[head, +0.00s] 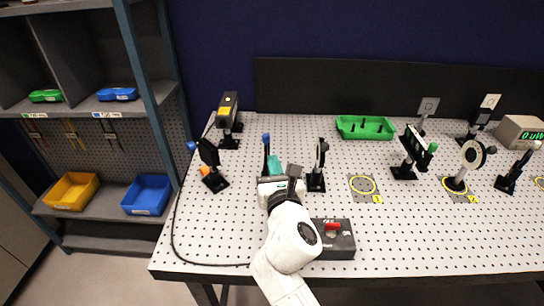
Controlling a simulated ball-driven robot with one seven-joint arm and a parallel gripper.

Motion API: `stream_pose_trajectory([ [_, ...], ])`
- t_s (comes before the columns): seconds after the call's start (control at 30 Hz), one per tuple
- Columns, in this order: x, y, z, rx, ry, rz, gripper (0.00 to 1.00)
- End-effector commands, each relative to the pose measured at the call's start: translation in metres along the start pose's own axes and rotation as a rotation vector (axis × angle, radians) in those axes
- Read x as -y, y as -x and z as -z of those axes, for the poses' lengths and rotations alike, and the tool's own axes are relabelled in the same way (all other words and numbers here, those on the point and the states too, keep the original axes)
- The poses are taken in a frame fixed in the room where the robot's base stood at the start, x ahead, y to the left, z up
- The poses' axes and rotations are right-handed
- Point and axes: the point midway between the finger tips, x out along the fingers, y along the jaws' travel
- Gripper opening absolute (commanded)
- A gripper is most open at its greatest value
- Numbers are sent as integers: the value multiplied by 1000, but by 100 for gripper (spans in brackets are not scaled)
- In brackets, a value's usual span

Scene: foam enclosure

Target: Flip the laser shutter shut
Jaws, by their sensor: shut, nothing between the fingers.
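I cannot tell for certain which part is the laser shutter. A yellow and black laser head (228,108) stands at the back left of the perforated bench (400,240). A slim dark upright mount with a blue top (266,143) stands in front of it, just beyond my gripper (275,165). My gripper is shut and empty, low over the bench, with teal at its tip. Whether it touches the mount is hidden. A round black mount (320,158) stands close on its right. A dark box with a red switch (333,228) lies right of my arm.
A tilted black mount with a blue knob (207,153) stands left of my gripper. A cable (174,220) runs along the left edge.

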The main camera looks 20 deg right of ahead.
Motion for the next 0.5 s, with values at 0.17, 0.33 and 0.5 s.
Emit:
stream_pose_trajectory([
  [0.17, -1, 32, 1, 0, 1, -3, 0],
  [0.33, -1, 56, 1, 0, 2, -2, 0],
  [0.5, -1, 67, 0, 0, 0, -1, 0],
])
